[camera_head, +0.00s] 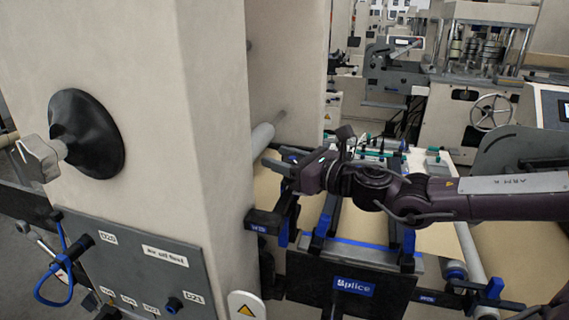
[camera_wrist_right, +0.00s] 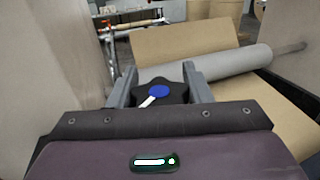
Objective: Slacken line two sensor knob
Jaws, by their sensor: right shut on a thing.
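A black lobed knob with a blue cap (camera_wrist_right: 158,92) and a white pointer mark sits between the two grey fingers of my right gripper (camera_wrist_right: 160,78) in the right wrist view. The fingers are shut on its sides, and the pointer slants to the lower left. In the head view my right gripper (camera_head: 277,163) reaches in from the right, beside the cream machine column. The knob is hard to make out there, and I can read no line number on it. My left gripper is not in view.
A blue-labelled Splice unit (camera_head: 353,286) with blue-tipped brackets stands below my right arm. A grey roller (camera_wrist_right: 225,68) and brown kraft web lie beyond the knob. The cream column (camera_head: 215,120) carries a black cone with a pale handle (camera_head: 40,158) and a grey air panel (camera_head: 140,262).

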